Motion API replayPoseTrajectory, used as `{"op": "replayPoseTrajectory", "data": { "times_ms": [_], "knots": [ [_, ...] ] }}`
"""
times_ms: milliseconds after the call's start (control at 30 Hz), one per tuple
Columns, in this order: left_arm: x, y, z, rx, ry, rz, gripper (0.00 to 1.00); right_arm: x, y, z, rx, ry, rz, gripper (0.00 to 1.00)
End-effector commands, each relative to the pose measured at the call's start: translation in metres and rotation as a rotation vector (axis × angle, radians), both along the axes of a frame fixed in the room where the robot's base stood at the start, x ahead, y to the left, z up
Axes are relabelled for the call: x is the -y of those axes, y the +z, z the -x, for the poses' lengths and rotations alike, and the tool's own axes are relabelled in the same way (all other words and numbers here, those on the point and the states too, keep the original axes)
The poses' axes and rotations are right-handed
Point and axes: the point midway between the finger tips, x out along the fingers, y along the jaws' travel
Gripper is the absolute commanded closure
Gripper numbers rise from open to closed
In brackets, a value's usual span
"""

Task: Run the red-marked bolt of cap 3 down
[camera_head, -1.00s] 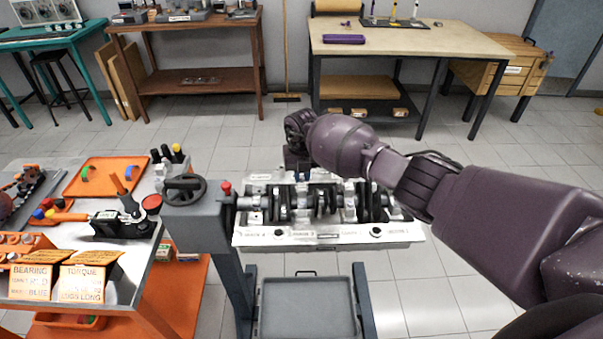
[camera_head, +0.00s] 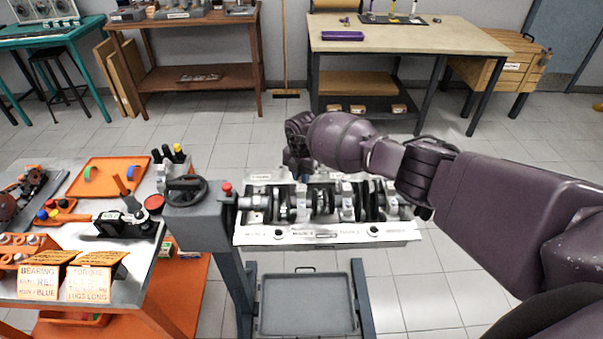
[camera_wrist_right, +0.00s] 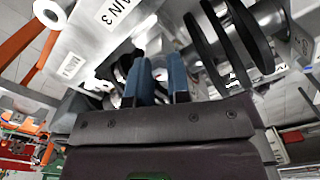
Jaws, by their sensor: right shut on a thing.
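The engine block (camera_head: 330,236) lies on its stand with the crankshaft (camera_head: 318,203) along it and white labels on its near side. My right arm reaches over it from the right, and my right gripper (camera_head: 297,165) is near the block's back edge, mostly hidden behind its own wrist. My left gripper is not in view.
A grey stand head with a black handwheel (camera_head: 187,191) and red knob adjoins the block's left end. A tool cart (camera_head: 150,262) with an orange tray (camera_head: 108,176) stands at left. A grey tray (camera_head: 308,304) is below the block. Workbenches stand behind.

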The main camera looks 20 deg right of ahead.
Motion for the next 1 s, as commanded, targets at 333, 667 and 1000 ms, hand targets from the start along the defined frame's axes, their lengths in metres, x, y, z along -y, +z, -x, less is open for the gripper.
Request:
{"op": "replayPoseTrajectory", "data": {
  "times_ms": [333, 667, 1000],
  "knots": [
    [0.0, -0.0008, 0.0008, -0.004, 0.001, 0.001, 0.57, 0.0006, 0.0023, -0.0014, 0.003, -0.025, 0.0, 1.0],
    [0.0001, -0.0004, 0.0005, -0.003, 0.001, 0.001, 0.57, 0.0004, 0.0023, -0.0014, 0.004, -0.023, 0.001, 0.61],
    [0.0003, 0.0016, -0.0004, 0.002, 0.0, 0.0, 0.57, 0.0004, 0.0023, -0.0008, 0.001, -0.022, 0.0, 0.56]
  ]
}}
